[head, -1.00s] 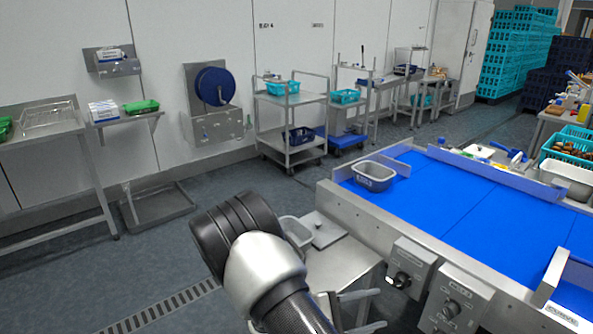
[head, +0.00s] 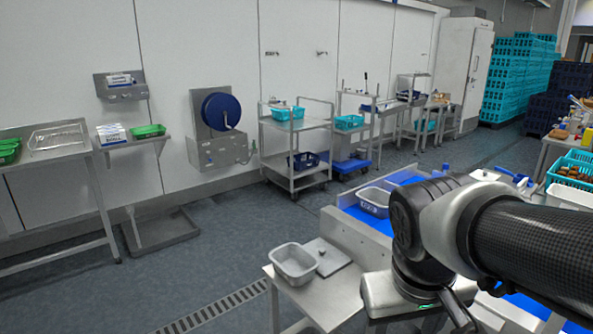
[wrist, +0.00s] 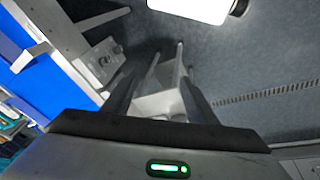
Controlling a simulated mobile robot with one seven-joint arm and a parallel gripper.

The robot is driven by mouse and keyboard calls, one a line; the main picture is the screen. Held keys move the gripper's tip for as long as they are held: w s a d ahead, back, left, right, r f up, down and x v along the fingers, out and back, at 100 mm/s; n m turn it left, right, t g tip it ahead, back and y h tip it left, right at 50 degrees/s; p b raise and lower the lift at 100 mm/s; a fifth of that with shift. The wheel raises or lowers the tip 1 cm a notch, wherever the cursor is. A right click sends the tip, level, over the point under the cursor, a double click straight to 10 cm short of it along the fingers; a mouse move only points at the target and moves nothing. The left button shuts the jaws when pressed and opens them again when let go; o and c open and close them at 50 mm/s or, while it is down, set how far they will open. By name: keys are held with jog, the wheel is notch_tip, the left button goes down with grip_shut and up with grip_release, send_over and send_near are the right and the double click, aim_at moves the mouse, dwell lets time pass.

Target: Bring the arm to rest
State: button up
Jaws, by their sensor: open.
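My gripper (wrist: 157,82) shows in the wrist view with its two dark fingers apart and nothing between them. Beyond the fingers lie the floor and a small steel side table (wrist: 152,104). In the head view my arm reaches in from the right edge across the blue conveyor belt (head: 376,222), with its wrist part above the front of the belt frame. The fingers are hidden in the head view. The arm covers much of the belt and its control boxes there.
Steel trolleys (head: 296,160) line the back wall. The floor at left is open.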

notch_tip(320, 180, up, 18)
jog(key=s+a+t+y+p, duration=0.1)
jog(key=s+a+t+p, duration=0.1)
jog(key=p, duration=1.2)
jog(key=shift+r+m+t, duration=0.2)
jog(key=shift+m+t, duration=0.2)
